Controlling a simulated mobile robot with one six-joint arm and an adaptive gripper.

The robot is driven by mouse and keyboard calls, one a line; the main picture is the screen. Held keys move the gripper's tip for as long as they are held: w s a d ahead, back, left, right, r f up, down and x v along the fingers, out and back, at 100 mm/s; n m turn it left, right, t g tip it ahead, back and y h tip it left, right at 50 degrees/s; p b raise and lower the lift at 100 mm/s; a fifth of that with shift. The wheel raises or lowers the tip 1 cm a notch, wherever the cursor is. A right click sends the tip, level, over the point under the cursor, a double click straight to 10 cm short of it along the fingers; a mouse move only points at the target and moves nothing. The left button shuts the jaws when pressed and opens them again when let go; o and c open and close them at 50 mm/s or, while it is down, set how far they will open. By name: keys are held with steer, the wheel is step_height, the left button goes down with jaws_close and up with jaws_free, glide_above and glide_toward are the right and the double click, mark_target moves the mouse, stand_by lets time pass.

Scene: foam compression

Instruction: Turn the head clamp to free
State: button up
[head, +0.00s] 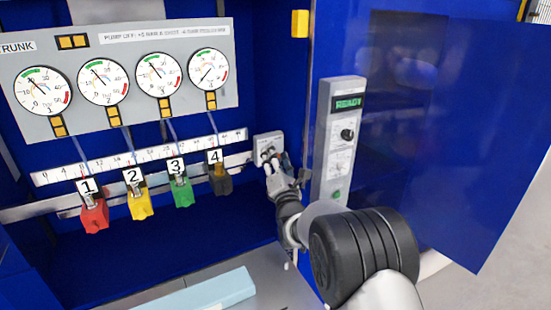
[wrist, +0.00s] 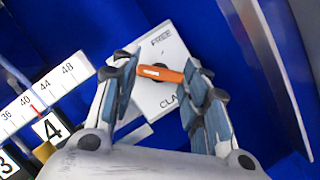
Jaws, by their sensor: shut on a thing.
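The head clamp is a pale square plate (wrist: 152,108) with an orange lever (wrist: 160,73), marked FREE at its top edge and partly hidden "CLA" lettering lower down. In the wrist view the lever lies nearly crosswise, with a pale line on it. My gripper (wrist: 163,67) is shut on the lever, one finger at each end. In the head view the plate (head: 262,138) is at the right end of the scale rail, and my gripper (head: 273,166) covers its lower part.
A numbered scale (head: 130,158) runs left of the clamp, with red, yellow, green and dark blocks hanging below. The block tagged 4 (head: 220,182) is closest to my gripper. A grey control panel (head: 338,140) reading READY stands just right. Gauges (head: 157,74) are above.

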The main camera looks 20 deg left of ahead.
steer(key=shift+m, duration=0.3)
steer(key=shift+s+a+r+m+g+h+p, duration=0.15)
steer(key=shift+m+h, duration=0.4)
steer(key=shift+m, duration=0.7)
steer(key=shift+w+d+m+g+h+p, duration=0.2)
steer(key=shift+m+h, duration=0.3)
steer(key=shift+m, duration=0.8)
steer(key=shift+s+a+r+m+g+h+p, duration=0.2)
steer(key=shift+m+h, duration=0.35)
steer(key=shift+m, duration=0.7)
steer(key=shift+f, duration=0.15)
steer(key=o, duration=1)
steer(key=v, duration=1.2)
